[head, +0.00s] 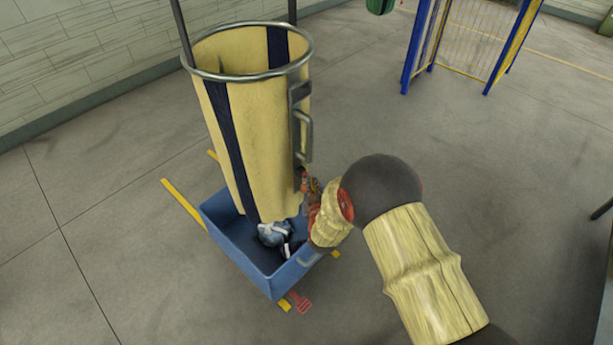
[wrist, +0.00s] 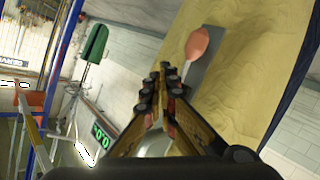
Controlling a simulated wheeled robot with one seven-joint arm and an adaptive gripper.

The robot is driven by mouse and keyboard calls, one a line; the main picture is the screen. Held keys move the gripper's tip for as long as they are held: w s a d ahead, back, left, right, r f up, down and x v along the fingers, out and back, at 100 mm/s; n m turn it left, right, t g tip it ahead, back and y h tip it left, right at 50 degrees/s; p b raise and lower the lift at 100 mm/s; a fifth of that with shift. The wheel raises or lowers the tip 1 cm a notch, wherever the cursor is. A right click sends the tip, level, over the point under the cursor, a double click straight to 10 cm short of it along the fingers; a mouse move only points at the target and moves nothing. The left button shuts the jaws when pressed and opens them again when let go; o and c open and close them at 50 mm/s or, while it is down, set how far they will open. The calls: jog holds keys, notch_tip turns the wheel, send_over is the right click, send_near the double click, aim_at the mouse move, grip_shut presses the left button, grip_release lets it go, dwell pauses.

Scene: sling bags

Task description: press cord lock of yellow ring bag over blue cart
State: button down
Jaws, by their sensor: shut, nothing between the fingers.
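The yellow ring bag (head: 262,120) hangs upright with its metal ring open at the top and dark blue stripes down its side. Its lower end is over the blue cart (head: 240,255). In the wrist view the bag's cloth (wrist: 245,90) fills the right side. An orange-red oval piece on a grey plate, seemingly the cord lock (wrist: 197,43), lies against the cloth just beyond my fingertips. My gripper (head: 305,180) is beside the bag's lower right side; in the wrist view (wrist: 165,72) its fingers are shut and empty. I cannot tell whether they touch the lock.
Blue-grey bundles (head: 273,234) lie in the cart. Yellow floor strips (head: 184,203) and a red piece (head: 300,303) are around it. A blue and yellow frame (head: 412,50) stands at the back. Open floor lies to the left.

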jog(key=shift+s+d, duration=0.15)
jog(key=shift+d, duration=0.05)
jog(key=s+d, duration=0.1)
jog(key=d, duration=0.1)
jog(key=s+d, duration=0.2)
jog(key=shift+f, duration=0.1)
dwell(0.5)
dwell(0.4)
